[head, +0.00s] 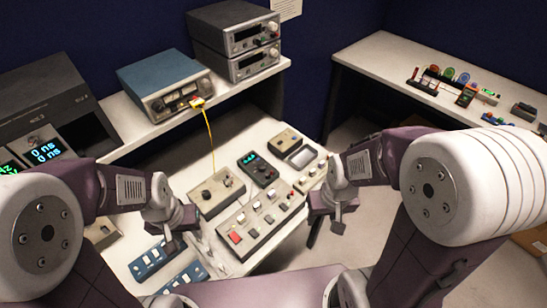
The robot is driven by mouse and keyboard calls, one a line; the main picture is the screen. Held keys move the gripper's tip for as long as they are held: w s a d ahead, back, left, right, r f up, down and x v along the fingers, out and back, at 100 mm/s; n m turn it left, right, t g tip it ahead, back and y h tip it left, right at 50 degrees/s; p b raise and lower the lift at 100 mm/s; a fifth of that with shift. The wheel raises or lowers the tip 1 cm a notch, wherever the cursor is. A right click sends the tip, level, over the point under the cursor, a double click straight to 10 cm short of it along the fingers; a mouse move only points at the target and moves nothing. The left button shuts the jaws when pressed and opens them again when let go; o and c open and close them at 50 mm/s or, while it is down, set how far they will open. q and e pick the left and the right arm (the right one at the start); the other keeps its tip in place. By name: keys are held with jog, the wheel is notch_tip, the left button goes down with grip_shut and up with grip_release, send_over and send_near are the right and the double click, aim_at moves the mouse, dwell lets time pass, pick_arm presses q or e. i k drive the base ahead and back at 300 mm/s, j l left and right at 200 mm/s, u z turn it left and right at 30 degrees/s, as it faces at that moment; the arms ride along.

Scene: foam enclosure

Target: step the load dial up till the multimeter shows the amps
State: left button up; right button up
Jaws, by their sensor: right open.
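A dark handheld meter with a small green display (258,168), which looks like the multimeter, lies on the bench; its reading is too small to make out. To its left is a beige box with a dark knob (217,191), possibly the load dial box; a yellow cable runs down to it. My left gripper (172,243) hangs left of and nearer than that box, above the bench's left part; its jaw gap cannot be made out. My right gripper (325,222) is open and empty, beyond the bench's right edge, apart from the boxes.
A beige panel with a red button and several switches (262,222) lies in front of the meter. Blue switch boxes (153,258) lie near my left gripper. A blue-topped instrument (163,82) and stacked grey units (235,42) stand on the rear shelf. A side table (385,55) holds small tools.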

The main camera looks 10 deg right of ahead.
aim_at(206, 195)
jog(key=l+u, duration=0.15)
jog(key=u, duration=0.3)
jog(key=i+l+u, duration=0.1)
jog(key=u, duration=0.35)
jog(key=l+u, duration=0.4)
jog(key=u, duration=0.45)
jog(key=k+l, duration=0.05)
jog(key=k, duration=0.05)
